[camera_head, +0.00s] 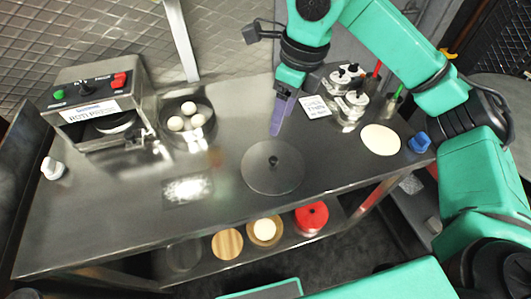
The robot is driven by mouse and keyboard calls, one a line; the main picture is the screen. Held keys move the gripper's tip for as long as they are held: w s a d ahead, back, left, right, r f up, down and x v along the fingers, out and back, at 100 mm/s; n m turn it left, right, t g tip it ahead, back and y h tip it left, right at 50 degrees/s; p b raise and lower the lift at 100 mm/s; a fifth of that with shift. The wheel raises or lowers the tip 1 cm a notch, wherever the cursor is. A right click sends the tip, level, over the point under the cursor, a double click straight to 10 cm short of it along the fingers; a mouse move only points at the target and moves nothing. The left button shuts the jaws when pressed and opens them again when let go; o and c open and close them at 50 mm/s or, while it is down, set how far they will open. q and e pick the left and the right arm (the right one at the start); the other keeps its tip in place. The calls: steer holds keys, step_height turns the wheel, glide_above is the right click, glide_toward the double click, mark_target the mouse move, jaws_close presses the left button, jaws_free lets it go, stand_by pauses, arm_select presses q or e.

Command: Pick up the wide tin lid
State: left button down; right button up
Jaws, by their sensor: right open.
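The wide tin lid (262,176) is a round grey metal disc with a dark knob in its middle. It lies flat on the steel counter (110,215) near the front edge. My right gripper (278,128) points down above the counter, behind the lid and a little to its right, apart from the knob. Its purple fingers are open and hold nothing. My left gripper does not show.
A roti press (95,105) and a bowl of white dough balls (188,120) stand at the left. Small metal pots (350,105), a white flat disc (380,140) and a blue object (419,142) are at the right. A lower shelf holds a red round item (311,217).

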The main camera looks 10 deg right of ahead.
steer(key=w+f, duration=0.1)
steer(key=p, duration=0.4)
glide_above(274, 159)
steer(key=f, duration=0.8)
steer(key=shift+s+d+f, duration=0.15)
steer(key=shift+d+f, duration=0.05)
steer(key=shift+d, duration=0.15)
steer(key=f, duration=0.1)
steer(key=f+p, duration=0.1)
steer(key=f, duration=0.2)
steer(key=shift+a+p, duration=0.3)
steer(key=shift+f, duration=0.2)
steer(key=c, duration=0.3)
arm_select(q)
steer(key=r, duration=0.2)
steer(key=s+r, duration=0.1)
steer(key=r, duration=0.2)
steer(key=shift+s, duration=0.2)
arm_select(e)
jaws_close()
